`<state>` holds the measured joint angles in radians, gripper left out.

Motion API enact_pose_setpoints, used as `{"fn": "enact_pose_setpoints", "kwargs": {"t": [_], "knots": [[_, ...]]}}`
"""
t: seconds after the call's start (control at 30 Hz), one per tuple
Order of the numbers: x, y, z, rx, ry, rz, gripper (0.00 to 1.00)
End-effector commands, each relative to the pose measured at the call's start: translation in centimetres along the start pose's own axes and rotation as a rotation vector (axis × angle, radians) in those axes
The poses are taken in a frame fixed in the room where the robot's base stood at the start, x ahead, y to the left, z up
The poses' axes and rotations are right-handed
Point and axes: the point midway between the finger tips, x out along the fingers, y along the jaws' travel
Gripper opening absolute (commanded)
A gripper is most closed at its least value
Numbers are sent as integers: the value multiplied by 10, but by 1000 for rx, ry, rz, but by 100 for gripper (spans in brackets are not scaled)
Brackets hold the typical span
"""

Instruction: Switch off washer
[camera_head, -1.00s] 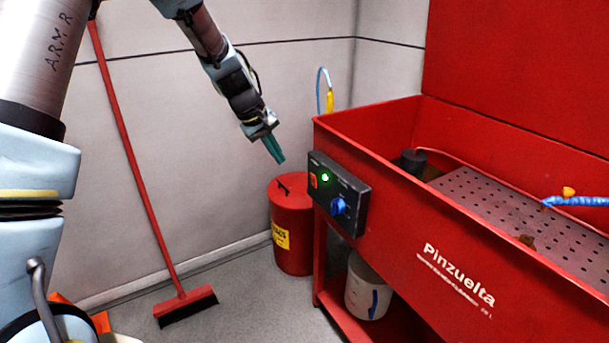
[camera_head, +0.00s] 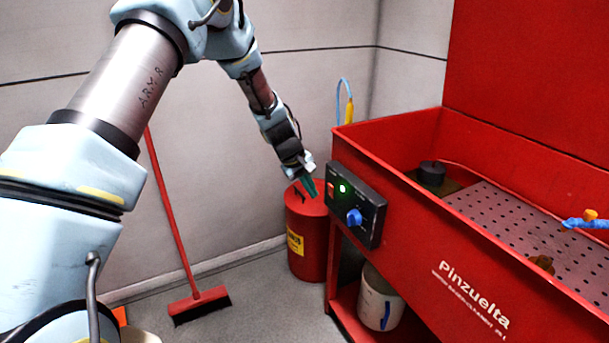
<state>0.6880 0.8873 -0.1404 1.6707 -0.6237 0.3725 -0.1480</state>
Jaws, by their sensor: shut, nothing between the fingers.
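The red washer (camera_head: 425,220), marked "Pinzuelta", stands at the right with a raised red back panel. A black control box (camera_head: 366,222) is on its left front corner. The box carries a lit green light (camera_head: 343,188), a blue knob (camera_head: 354,216) and a red switch (camera_head: 330,189) at its left edge. My gripper (camera_head: 310,190) has teal fingers that are shut and empty. Its tips point down and lie just left of the box's red switch in the picture. I cannot tell whether they touch the box.
A red bin (camera_head: 308,250) with a yellow label stands left of the washer. A red broom (camera_head: 200,303) leans on the wall. A white bucket (camera_head: 377,300) sits on the washer's lower shelf.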

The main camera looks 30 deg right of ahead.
Motion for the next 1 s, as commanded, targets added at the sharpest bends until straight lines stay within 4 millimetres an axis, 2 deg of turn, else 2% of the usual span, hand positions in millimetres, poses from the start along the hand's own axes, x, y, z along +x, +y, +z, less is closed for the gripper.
{"fn": "enact_pose_setpoints", "kwargs": {"t": [0.03, 0.23, 0.67, 0.77, 1.0], "knots": [[-3, 15, 1, 8, 2, 4, 0], [4, 32, 0, 6, 2, 3, 0], [7, 36, 0, 4, 2, 4, 0], [9, 46, 1, 8, 1, 1, 0], [8, 44, 1, 5, 1, 2, 0]]}}
